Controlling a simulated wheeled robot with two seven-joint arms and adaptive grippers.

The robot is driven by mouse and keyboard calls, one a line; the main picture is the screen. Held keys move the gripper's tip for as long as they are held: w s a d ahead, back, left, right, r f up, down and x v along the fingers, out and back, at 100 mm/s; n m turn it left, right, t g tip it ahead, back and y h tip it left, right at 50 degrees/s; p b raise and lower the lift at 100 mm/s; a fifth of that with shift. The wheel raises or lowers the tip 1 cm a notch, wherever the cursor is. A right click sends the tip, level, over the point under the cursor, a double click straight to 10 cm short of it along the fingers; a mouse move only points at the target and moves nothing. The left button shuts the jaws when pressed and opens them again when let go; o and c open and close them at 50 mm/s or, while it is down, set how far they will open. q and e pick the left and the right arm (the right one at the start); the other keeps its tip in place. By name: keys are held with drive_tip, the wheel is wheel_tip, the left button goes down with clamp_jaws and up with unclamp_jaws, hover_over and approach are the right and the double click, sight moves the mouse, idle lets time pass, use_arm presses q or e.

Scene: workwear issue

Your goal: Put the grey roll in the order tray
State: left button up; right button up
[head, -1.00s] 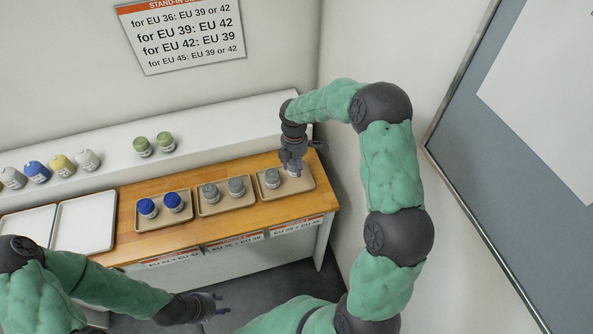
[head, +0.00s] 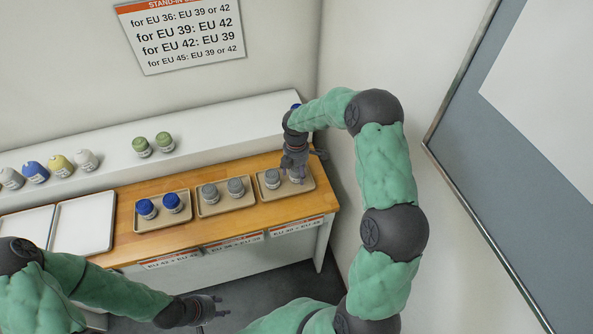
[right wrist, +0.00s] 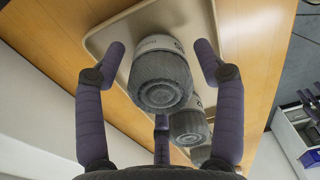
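Grey rolls stand in two beige trays on the wooden counter. Two, (head: 209,194) and (head: 236,187), are in the middle tray (head: 224,209). Another grey roll (head: 272,179) is in the right tray (head: 288,192). My right gripper (head: 297,176) is low over this tray's right part and hides what is beneath it. In the right wrist view its fingers are spread open either side of a grey-topped roll (right wrist: 161,82), with gaps. More grey rolls (right wrist: 188,126) show behind it. My left gripper (head: 222,306) is open and empty, in front of the counter. White trays lie at left; which is the order tray is unclear.
The white trays (head: 84,223) look empty where visible. A beige tray with two blue rolls (head: 171,202) stands beside the middle tray. Green rolls (head: 165,141) and several other coloured rolls are on the raised white ledge (head: 215,125). A wall closes the counter's right end.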

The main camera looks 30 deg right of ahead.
wheel_tip(320, 180, up, 12)
drive_tip(key=p, duration=0.1)
drive_tip(key=shift+w+r+p, duration=0.15)
drive_tip(key=shift+r+p, duration=0.05)
drive_tip(key=shift+p, duration=0.2)
idle(0.3)
drive_tip(key=shift+f, duration=0.1)
idle(0.4)
